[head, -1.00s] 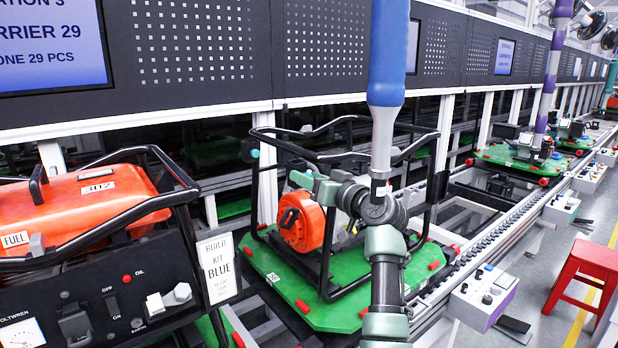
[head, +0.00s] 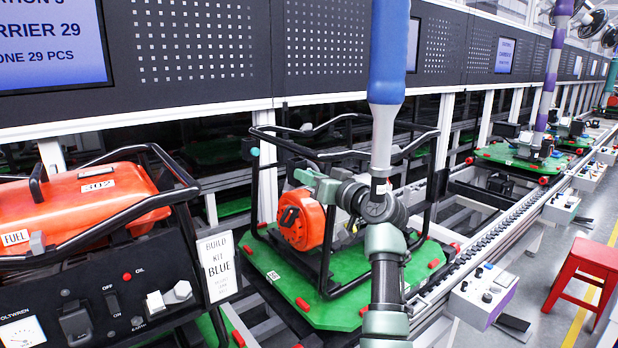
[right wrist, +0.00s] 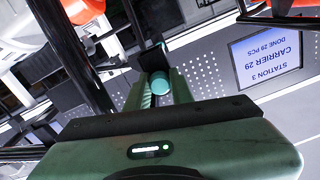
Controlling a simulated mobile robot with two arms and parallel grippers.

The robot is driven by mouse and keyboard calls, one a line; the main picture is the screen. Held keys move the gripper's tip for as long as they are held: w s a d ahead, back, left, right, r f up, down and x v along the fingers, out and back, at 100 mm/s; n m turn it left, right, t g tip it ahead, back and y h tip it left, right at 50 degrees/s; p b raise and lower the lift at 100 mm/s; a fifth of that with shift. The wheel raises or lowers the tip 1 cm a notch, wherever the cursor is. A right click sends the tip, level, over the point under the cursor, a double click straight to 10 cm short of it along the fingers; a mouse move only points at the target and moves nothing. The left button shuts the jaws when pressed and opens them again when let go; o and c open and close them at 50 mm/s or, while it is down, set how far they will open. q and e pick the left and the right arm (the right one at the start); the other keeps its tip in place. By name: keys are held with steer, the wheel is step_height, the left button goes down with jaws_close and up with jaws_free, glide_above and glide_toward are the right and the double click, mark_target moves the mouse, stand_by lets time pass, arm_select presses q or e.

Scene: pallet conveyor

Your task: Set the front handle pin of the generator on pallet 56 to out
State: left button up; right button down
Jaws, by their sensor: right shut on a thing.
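The generator (head: 302,220) with an orange recoil cover and black tube frame stands on a green pallet (head: 350,312) in the middle of the head view. The pallet's number is not readable. My right gripper (head: 303,178) reaches left across the frame, in front of the orange cover. In the right wrist view a teal round pin knob (right wrist: 160,83) sits between the fingertips of my right gripper (right wrist: 157,78), which is shut on it. Another teal knob (head: 254,152) shows on the far left upright of the frame. How far the gripped pin stands out is hidden. My left gripper is not in view.
An orange generator (head: 85,200) with a black control panel stands close at the left, with a "BUILD KIT BLUE" card (head: 218,266). A blue and white pole (head: 388,70) hangs overhead. Control boxes (head: 483,296) line the rail; a red stool (head: 590,270) stands right.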

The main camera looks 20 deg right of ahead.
stand_by(0.8)
steer(key=shift+s+d+f, duration=0.2)
steer(key=shift+s+d, duration=0.05)
steer(key=shift+s, duration=0.45)
steer(key=c, duration=1.3)
jaws_free()
steer(key=shift+o, duration=0.5)
steer(key=shift+s+r, duration=0.1)
steer(key=shift+s+d, duration=0.1)
